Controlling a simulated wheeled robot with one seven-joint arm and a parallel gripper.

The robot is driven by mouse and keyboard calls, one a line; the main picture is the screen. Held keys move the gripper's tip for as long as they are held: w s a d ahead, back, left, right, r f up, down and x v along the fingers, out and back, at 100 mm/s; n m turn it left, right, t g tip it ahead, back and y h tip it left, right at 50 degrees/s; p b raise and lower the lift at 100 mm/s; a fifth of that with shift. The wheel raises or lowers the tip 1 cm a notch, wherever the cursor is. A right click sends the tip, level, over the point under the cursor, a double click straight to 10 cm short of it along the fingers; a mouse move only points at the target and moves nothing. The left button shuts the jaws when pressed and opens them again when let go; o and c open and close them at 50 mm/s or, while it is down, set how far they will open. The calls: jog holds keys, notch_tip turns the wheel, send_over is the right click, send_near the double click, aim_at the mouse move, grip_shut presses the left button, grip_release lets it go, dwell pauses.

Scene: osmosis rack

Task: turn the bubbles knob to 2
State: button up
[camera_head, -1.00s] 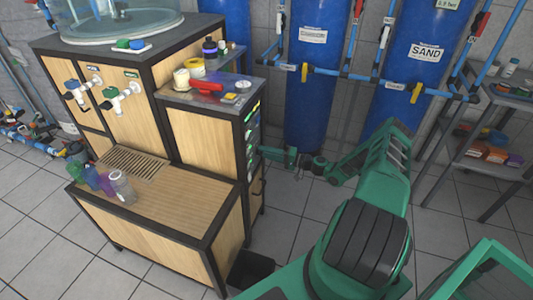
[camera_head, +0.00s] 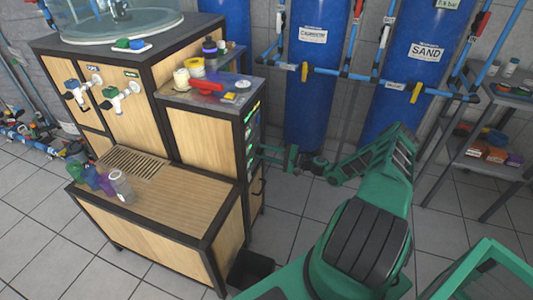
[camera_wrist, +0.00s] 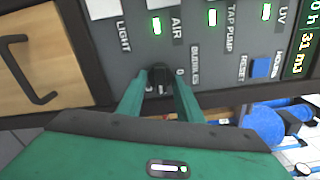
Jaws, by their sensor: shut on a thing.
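The bubbles knob (camera_wrist: 160,75) is a small dark knob beside the BUBBLES label on the dark control panel (camera_wrist: 215,62) in the wrist view. My gripper (camera_wrist: 160,84) has its two green fingers on either side of the knob and is shut on it. The fingers cover part of the dial; a 0 shows to the right of the knob, but I cannot read the pointer's setting. In the head view, my gripper (camera_head: 264,151) reaches the right side of the wooden cabinet (camera_head: 204,142), and the knob cannot be made out.
Lit switches for air (camera_wrist: 157,25), tap pump (camera_wrist: 212,17) and UV sit beside the knob, with a blue reset button (camera_wrist: 261,67). A drawer handle (camera_wrist: 27,68) is at the left. Blue tanks (camera_head: 312,85) and pipes stand behind my arm.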

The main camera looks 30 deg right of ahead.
jog(key=shift+f, duration=0.15)
jog(key=o, duration=0.8)
jog(key=shift+c, duration=0.2)
jog(key=v, duration=1)
jog(key=shift+s+d, duration=0.25)
jog(key=shift+d, duration=0.05)
